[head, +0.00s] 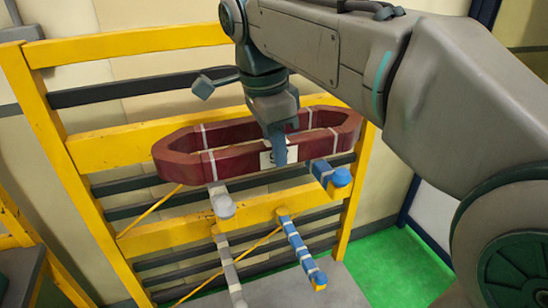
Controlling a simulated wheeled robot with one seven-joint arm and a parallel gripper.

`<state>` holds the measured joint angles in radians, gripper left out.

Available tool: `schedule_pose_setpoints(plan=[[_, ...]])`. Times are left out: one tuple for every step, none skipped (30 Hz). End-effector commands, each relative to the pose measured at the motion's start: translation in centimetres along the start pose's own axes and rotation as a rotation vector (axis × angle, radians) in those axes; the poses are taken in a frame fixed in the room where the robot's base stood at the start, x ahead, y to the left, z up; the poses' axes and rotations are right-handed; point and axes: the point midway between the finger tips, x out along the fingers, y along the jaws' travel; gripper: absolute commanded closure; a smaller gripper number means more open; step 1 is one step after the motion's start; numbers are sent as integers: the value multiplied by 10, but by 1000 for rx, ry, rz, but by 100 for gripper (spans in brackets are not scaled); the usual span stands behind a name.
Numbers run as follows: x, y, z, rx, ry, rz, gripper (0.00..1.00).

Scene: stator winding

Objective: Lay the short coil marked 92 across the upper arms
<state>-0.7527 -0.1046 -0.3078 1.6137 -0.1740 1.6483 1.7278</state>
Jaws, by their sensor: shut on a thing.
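The short coil (230,161) is a dark red, elongated ring with white bands and a white label, whose number is partly hidden by a finger. My gripper (279,150) is shut on the coil's near side at its middle and holds it roughly level. The coil is above the upper arms of the yellow rack: a grey-white one (222,204) on the left and a blue-wrapped one (331,176) on the right. Both arm tips stick out below the coil's near side. I cannot tell whether the coil touches them.
The yellow rack (140,145) with dark crossbars stands behind. Two lower arms, one grey-white (228,265) and one blue-banded (300,248), stick out below. A grey surface (345,290) lies beneath them. Green floor (400,262) is at the right.

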Motion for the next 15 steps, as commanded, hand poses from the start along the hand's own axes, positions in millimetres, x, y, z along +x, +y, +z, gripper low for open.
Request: schedule_pose_setpoints(plan=[[4,1,1,-2,0,0,100],[8,1,2,-3,0,-1,100],[13,1,2,-3,0,0,100],[16,1,3,-3,0,-1,100],[20,1,3,-3,0,0,100],[24,1,4,-3,0,-1,100],[26,1,4,-3,0,-1,100],[28,1,4,-3,1,-1,100],[30,1,5,-3,0,-2,100],[31,1,5,-3,0,-2,100],[31,1,5,-2,0,-3,100],[32,0,5,-2,0,-3,100],[32,0,5,-2,0,-3,100],[32,0,5,-2,0,-3,100],[32,0,5,-1,0,-3,100]])
